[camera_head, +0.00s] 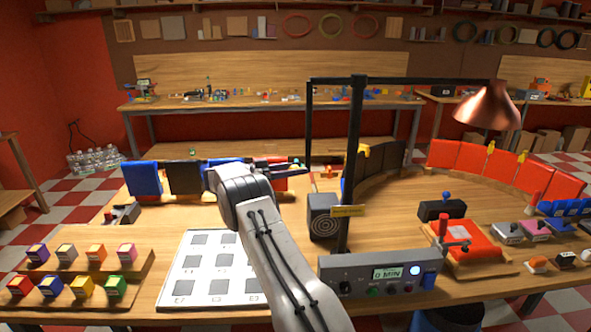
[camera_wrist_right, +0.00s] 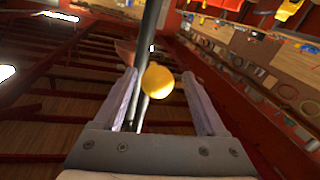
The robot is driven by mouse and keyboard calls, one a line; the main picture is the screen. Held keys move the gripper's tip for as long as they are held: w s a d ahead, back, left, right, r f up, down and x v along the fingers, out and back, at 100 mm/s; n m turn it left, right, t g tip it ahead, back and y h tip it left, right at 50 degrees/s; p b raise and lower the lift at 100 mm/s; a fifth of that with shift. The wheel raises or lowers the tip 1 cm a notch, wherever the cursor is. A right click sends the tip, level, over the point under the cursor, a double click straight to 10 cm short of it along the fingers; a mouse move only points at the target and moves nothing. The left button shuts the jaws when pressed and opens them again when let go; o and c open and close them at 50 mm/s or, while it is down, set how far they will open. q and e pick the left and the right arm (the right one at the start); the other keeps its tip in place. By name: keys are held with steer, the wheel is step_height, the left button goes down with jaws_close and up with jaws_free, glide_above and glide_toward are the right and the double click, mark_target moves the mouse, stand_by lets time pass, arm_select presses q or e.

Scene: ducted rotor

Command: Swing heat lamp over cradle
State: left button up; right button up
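The heat lamp has a copper shade (camera_head: 488,108) at the right end of a black boom (camera_head: 425,81) on a black post (camera_head: 353,150). A thin black rod (camera_head: 309,125) hangs from the boom's left end. My right gripper (camera_head: 300,168) reaches in near the rod's lower end. In the right wrist view, its fingers (camera_wrist_right: 159,75) are open, with a yellow knob (camera_wrist_right: 157,82) between them and a gap on each side. A dark pole rises behind the knob, and the shade (camera_wrist_right: 125,50) shows beyond. I cannot tell which thing is the cradle. My left gripper is out of view.
A grey control box (camera_head: 380,272) reading "0 MIN" stands at the table's front. A white marked board (camera_head: 205,282) and racks of coloured blocks (camera_head: 85,270) lie left. Curved red panels (camera_head: 500,165) and a red fixture (camera_head: 470,242) stand right. Open wooden surface shows between them.

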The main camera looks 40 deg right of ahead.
steer(key=shift+f, duration=0.1)
steer(key=shift+w+a, duration=0.1)
steer(key=shift+a, duration=0.15)
steer(key=b+v, duration=0.3)
steer(key=v, duration=0.7)
